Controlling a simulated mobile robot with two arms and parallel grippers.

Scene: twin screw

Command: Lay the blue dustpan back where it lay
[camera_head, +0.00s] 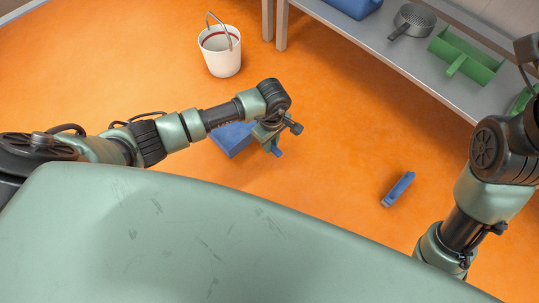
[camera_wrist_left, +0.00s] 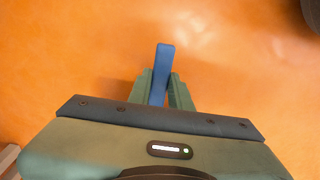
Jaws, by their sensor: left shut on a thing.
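The blue dustpan (camera_head: 232,139) shows in the head view beside my left wrist. Part of it is hidden behind the wrist and gripper. My left gripper (camera_head: 271,140) is shut on its handle, and the blue handle end sticks out past the fingers. In the left wrist view the handle (camera_wrist_left: 164,62) stands between the two green fingers (camera_wrist_left: 160,88), while the pan is out of sight. The dustpan is low over the orange floor; I cannot tell whether it touches. My right arm is at the right edge, its gripper out of view.
A white bucket (camera_head: 220,52) stands on the floor at the back. A small blue object (camera_head: 398,189) lies on the floor at the right. Open floor lies between.

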